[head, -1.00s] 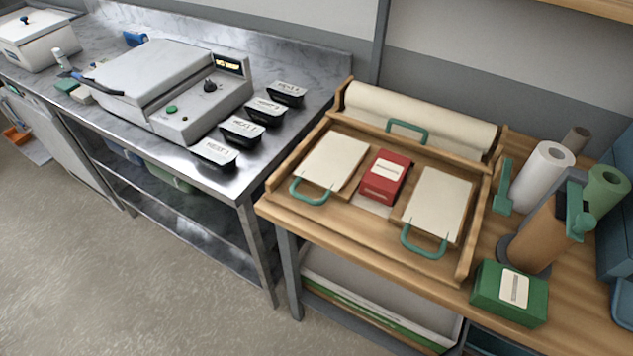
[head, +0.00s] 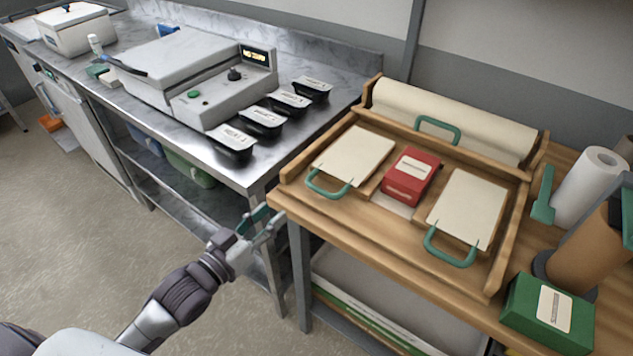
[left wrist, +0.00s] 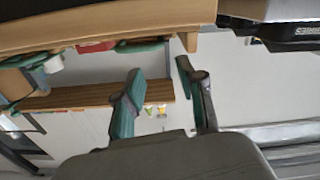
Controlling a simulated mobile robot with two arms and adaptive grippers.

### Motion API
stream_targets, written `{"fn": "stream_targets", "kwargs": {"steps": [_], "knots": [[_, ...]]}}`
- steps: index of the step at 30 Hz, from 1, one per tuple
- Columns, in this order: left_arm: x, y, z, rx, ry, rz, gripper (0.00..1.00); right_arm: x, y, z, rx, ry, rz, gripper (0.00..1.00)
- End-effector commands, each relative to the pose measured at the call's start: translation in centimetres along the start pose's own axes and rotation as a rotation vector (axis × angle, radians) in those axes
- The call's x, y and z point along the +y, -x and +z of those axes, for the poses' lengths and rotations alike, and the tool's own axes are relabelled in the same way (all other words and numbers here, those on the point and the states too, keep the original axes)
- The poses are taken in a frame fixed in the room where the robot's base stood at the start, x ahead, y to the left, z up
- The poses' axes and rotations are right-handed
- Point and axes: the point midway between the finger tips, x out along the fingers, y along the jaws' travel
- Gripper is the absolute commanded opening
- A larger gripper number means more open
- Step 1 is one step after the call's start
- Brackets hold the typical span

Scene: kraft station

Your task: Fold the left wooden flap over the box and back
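The left flap (head: 356,155), a pale panel with a green handle (head: 328,187) at its front edge, lies flat in the wooden tray on the left of the red box (head: 411,177). The right flap (head: 467,207), with a matching handle (head: 449,249), lies on the box's other side. My left gripper (head: 268,222) is in front of the wooden table's left corner, below and left of the left flap, apart from it. In the left wrist view its two fingers (left wrist: 158,98) are spread with nothing between them. My right gripper is not in view.
A green box (head: 548,312) and a white roll (head: 590,187) stand on the right of the wooden table (head: 400,245). Several black trays (head: 260,122) stand beside the sealing machine on the steel table at left.

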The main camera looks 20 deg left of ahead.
Motion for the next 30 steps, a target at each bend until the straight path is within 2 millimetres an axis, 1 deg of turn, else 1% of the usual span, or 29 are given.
{"fn": "stream_targets", "kwargs": {"steps": [5,12,18,21,24,30], "knots": [[0.0,-2.7,-0.3,0.003,-0.001,0.0,0.39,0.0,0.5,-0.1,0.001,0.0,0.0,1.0],[0.0,-7.9,-0.3,0.002,-0.002,-0.001,0.39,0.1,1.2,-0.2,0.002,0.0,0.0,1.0],[-0.1,-11.4,-0.1,0.0,-0.002,-0.001,0.39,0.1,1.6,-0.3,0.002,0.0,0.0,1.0],[0.0,-12.5,-0.1,0.0,-0.002,-0.001,0.39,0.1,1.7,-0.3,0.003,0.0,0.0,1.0],[-0.1,-13.1,0.0,-0.001,-0.002,-0.001,0.39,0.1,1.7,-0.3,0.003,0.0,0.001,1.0],[-0.1,-13.3,0.1,-0.002,-0.002,-0.001,0.39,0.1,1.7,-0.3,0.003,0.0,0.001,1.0]]}}
